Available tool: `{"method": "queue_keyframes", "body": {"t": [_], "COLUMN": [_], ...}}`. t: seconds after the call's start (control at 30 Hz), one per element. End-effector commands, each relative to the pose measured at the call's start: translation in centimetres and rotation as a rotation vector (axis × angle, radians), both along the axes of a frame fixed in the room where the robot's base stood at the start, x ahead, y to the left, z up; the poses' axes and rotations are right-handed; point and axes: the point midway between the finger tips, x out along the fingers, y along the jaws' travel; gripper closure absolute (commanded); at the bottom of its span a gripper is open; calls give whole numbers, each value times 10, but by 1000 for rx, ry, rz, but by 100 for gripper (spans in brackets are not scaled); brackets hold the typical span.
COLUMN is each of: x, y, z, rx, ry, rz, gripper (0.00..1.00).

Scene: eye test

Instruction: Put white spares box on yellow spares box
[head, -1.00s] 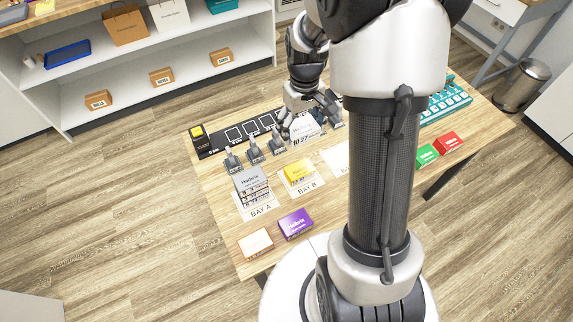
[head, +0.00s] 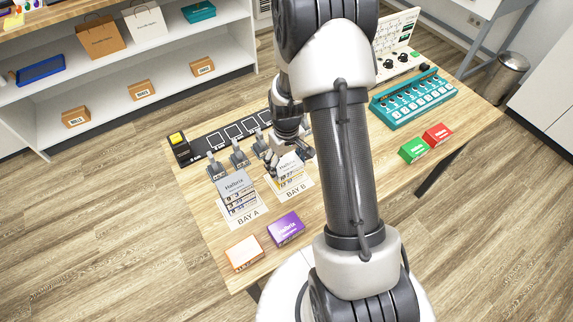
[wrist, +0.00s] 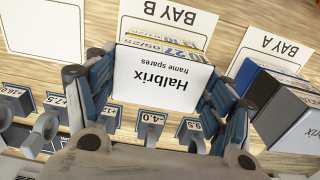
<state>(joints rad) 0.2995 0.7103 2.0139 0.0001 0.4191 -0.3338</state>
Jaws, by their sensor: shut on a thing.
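The white spares box (wrist: 160,78) is between my gripper's fingers (wrist: 160,95) in the wrist view, its lettered top facing the camera. My gripper (head: 289,160) is shut on this white box (head: 290,168) over BAY B in the head view. The yellow spares box (head: 288,184) is in BAY B, mostly hidden under the white box, with only a little yellow showing. A thin yellow strip also shows past the white box's date label in the wrist view. I cannot tell whether the two boxes touch.
A grey-topped stack (head: 236,186) stands close by on BAY A. A purple box (head: 286,229) and an orange-sided box (head: 243,253) lie at the table's front. Small labelled stands (head: 240,156) line the back. Green (head: 413,150) and red (head: 438,135) boxes lie right.

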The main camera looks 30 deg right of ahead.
Motion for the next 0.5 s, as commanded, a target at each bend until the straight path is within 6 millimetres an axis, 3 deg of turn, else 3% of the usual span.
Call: {"method": "queue_keyframes", "body": {"t": [0.33, 0.37, 0.5], "x": [1, 1, 1], "y": [0, 0, 0], "z": [-3, -4, -3], "rx": [-1, -1, -1], "ry": [-2, -2, -2], "rz": [0, 0, 0], "gripper": [52, 25, 15]}}
